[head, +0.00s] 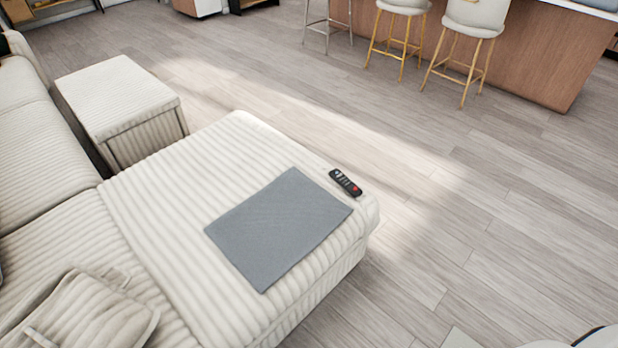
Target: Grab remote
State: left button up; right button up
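A small black remote (345,182) with a red button lies on the cream ribbed sofa chaise (155,200), near its right edge. It lies just beyond the upper right corner of a flat grey mat (279,228). Nothing covers the remote. Neither of my grippers shows in the head view.
A cream ottoman (120,100) stands beyond the chaise. A pillow (88,310) lies at the lower left. The wooden floor (480,200) right of the chaise is clear. Stools (474,40) stand at a wooden island (540,60) at the back.

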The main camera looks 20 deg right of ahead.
aim_at(341, 179)
jog(key=i+l+u, duration=0.2)
jog(key=l+u, duration=0.15)
jog(key=l, duration=0.25)
jog(key=i+l+u, duration=0.1)
jog(key=l+u, duration=0.2)
jog(key=l, duration=0.3)
jog(key=l+u, duration=0.35)
jog(key=l, duration=0.3)
